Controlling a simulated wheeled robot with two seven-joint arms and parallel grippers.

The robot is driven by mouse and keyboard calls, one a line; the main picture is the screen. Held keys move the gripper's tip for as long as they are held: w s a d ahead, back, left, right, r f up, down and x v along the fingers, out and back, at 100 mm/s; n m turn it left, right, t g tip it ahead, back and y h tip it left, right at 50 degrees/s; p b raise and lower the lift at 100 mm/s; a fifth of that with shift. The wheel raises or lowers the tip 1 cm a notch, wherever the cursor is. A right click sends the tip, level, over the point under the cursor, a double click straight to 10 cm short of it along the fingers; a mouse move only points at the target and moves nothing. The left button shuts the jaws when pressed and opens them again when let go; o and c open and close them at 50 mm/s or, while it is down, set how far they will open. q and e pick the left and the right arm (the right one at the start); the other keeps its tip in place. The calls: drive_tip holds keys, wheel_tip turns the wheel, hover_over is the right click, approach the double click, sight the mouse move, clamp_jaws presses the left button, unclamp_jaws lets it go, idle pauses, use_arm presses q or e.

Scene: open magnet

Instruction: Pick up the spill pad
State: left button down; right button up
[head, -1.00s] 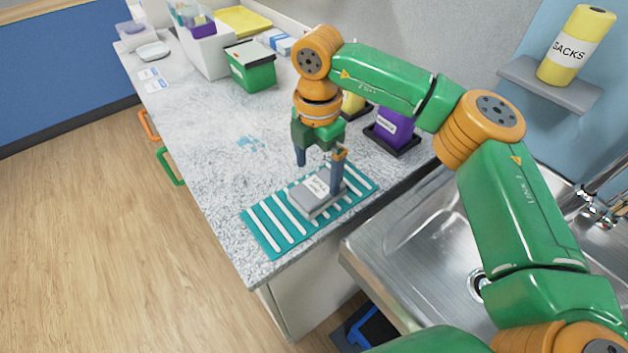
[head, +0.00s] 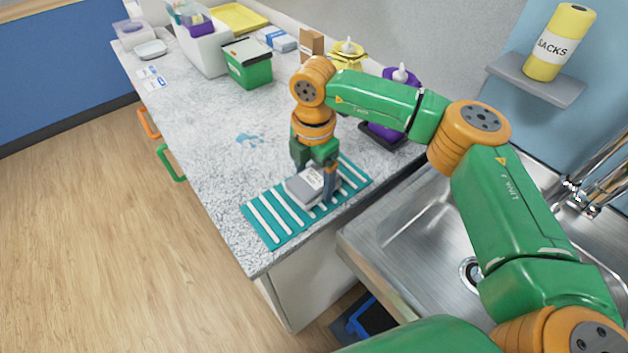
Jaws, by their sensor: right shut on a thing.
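The spill pad (head: 303,188), a grey block with a white label, is on the teal and white striped mat (head: 262,222) near the counter's front corner. My right gripper (head: 314,182) points down over it and is shut on it, with one finger in front of its right side. The far finger is partly hidden behind the pad. I cannot tell whether the pad still touches the mat. A blue wet patch (head: 249,139) lies on the counter behind and to the left of the mat. My left gripper is not in view.
A steel sink (head: 405,225) lies right of the counter. Purple (head: 384,131) and yellow (head: 347,60) bottles stand at the back near my right arm. A green bin (head: 250,66) stands farther off. The counter's left middle is clear.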

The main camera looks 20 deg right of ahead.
wheel_tip(320, 180, up, 3)
drive_tip(key=shift+f+b, duration=0.2)
drive_tip(key=shift+b, duration=0.75)
drive_tip(key=s+a+r, duration=0.1)
drive_tip(key=s+r+b, duration=0.1)
drive_tip(key=r, duration=0.1)
drive_tip(key=s+a+r, duration=0.1)
drive_tip(key=shift+s+a+r, duration=0.1)
drive_tip(key=shift+a+r, duration=0.25)
drive_tip(key=shift+r, duration=0.05)
drive_tip(key=s+a+r+b, duration=0.3)
drive_tip(key=s+a+r, duration=0.2)
drive_tip(key=s+a, duration=0.1)
drive_tip(key=shift+s+a+r, duration=0.15)
drive_tip(key=shift+s, duration=0.7)
